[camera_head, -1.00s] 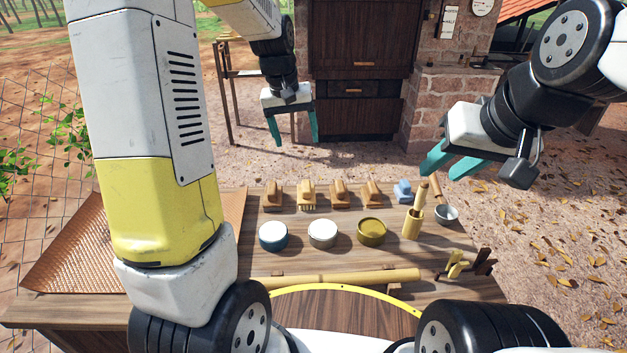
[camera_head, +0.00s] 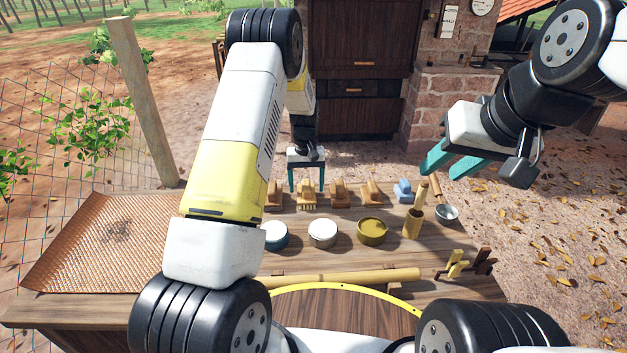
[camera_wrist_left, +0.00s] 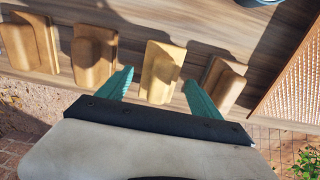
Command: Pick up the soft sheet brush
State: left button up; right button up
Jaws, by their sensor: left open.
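A row of wooden brushes stands along the far side of the table. The second from the left (camera_head: 306,199) has pale bristles; which one is the soft sheet brush I cannot tell for sure. My left gripper (camera_head: 306,188) is open and points down just over this second brush. In the left wrist view the brush (camera_wrist_left: 162,72) is between the open fingers (camera_wrist_left: 158,78), with a gap on each side; contact is not visible. My right gripper (camera_head: 441,174) is open and empty, above the right side of the table.
Neighbouring brushes (camera_head: 274,194) (camera_head: 340,194) stand close on both sides. Several round bowls (camera_head: 323,234) are in front. A copper mesh sheet (camera_head: 70,245) covers the left.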

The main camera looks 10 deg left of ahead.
aim_at(306, 184)
pick_arm(q)
notch_tip(306, 184, down, 3)
jog(key=shift+f, duration=0.2)
jog(key=c, duration=1.4)
jog(key=shift+r, duration=0.15)
notch_tip(306, 184, up, 10)
jog(key=shift+f, duration=0.1)
